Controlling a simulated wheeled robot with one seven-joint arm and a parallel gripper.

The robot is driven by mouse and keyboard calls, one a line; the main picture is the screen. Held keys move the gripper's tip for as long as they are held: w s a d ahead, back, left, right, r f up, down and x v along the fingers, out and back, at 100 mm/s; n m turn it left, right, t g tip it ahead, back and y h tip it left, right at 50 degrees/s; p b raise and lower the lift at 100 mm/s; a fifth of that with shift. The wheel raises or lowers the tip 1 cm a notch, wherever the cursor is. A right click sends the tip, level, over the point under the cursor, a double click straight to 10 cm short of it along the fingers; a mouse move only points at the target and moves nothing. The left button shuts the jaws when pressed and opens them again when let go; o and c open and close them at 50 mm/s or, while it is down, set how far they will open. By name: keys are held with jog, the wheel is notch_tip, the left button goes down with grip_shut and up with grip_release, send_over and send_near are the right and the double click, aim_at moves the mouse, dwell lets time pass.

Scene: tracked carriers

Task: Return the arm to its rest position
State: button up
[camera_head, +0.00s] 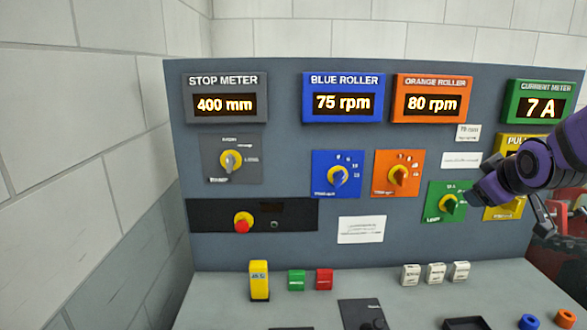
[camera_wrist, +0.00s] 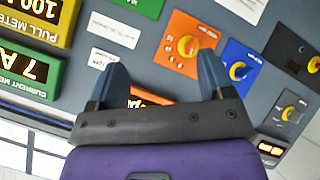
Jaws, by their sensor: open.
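My purple arm (camera_head: 540,165) reaches in from the right edge in the head view, in front of the right part of the grey control panel (camera_head: 280,250). It covers part of the yellow plate and lies close to the green dial (camera_head: 450,203). My gripper (camera_wrist: 163,75) shows in the wrist view with its two blue-grey fingers apart and nothing between them. It faces the panel, which appears turned over in that view. The fingertips are hard to make out in the head view.
The panel carries the stop meter display (camera_head: 225,105), blue roller display (camera_head: 343,102), orange roller display (camera_head: 432,103) and current meter display (camera_head: 540,107). The desk below holds a yellow block (camera_head: 259,280), a green block (camera_head: 296,280), a red block (camera_head: 324,279) and several white blocks. A wall stands left.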

jog(key=s+a+r+m+g, duration=0.1)
jog(key=s+a+m+g, duration=0.1)
jog(key=s, duration=0.5)
jog(key=s+a+r+m+g+y, duration=0.1)
jog(key=s+a, duration=0.3)
jog(key=s, duration=0.4)
jog(key=s+a+r+m+g, duration=0.2)
jog(key=s+a+m, duration=0.1)
jog(key=s, duration=0.5)
jog(key=shift+s+a+g+y, duration=0.15)
jog(key=shift+s+g+y, duration=0.15)
jog(key=shift+y, duration=0.1)
jog(key=shift+w+r, duration=0.1)
dwell(1.6)
